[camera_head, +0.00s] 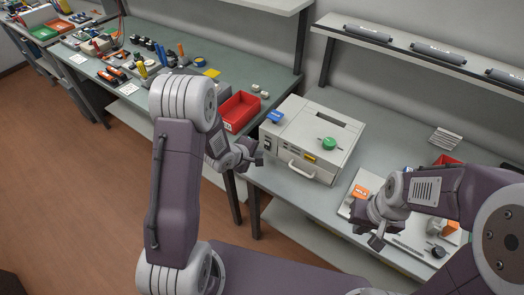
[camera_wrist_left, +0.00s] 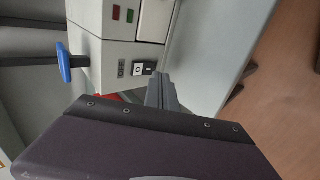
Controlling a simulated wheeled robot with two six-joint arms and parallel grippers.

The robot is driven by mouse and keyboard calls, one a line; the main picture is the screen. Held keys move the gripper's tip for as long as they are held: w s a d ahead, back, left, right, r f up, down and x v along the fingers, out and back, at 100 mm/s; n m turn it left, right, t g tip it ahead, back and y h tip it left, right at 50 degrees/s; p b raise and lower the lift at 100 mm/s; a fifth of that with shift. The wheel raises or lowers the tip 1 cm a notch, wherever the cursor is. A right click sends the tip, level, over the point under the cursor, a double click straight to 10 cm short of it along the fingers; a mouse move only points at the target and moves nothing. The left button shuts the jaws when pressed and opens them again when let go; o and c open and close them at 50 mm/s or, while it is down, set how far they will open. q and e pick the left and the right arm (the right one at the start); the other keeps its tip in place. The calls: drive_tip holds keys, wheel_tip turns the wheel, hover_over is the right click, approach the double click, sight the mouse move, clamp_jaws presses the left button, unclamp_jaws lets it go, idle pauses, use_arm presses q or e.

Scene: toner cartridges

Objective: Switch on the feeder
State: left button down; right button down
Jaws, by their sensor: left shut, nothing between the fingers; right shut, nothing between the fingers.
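The feeder is a beige box (camera_head: 312,140) on the right-hand table, with a green knob (camera_head: 329,143), a blue knob (camera_head: 275,117) and a front handle (camera_head: 301,171). In the left wrist view its panel (camera_wrist_left: 105,45) shows a small black-and-white rocker switch (camera_wrist_left: 144,68), with a red and a green lamp above. The blue knob (camera_wrist_left: 64,62) stands out at the side. My left gripper (camera_head: 259,157) is shut and empty beside the feeder's left front corner. Its fingertips (camera_wrist_left: 160,80) are close to the switch; I cannot tell whether they touch. My right gripper (camera_head: 376,241) is shut and empty over the table's front.
A red bin (camera_head: 240,111) stands on the left table's near end, with tools farther along. A shelf with dark cartridges (camera_head: 438,52) runs above the feeder. An orange-marked item (camera_head: 361,192) and a black knob (camera_head: 438,252) are near my right gripper.

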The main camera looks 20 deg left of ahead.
sight(267, 145)
use_arm(q)
drive_tip(key=shift+w+d+f, duration=0.1)
drive_tip(key=shift+w+d, duration=0.15)
drive_tip(key=shift+w, duration=0.35)
drive_tip(key=shift+w+d, duration=0.2)
drive_tip(key=shift+w, duration=0.35)
drive_tip(key=shift+w+p, duration=0.1)
drive_tip(key=shift+p, duration=0.4)
drive_tip(key=shift+w+r+p, duration=0.1)
drive_tip(key=shift+r+p, duration=0.4)
drive_tip(key=shift+r, duration=0.05)
drive_tip(key=shift+r+p, duration=0.3)
drive_tip(key=shift+p, duration=0.05)
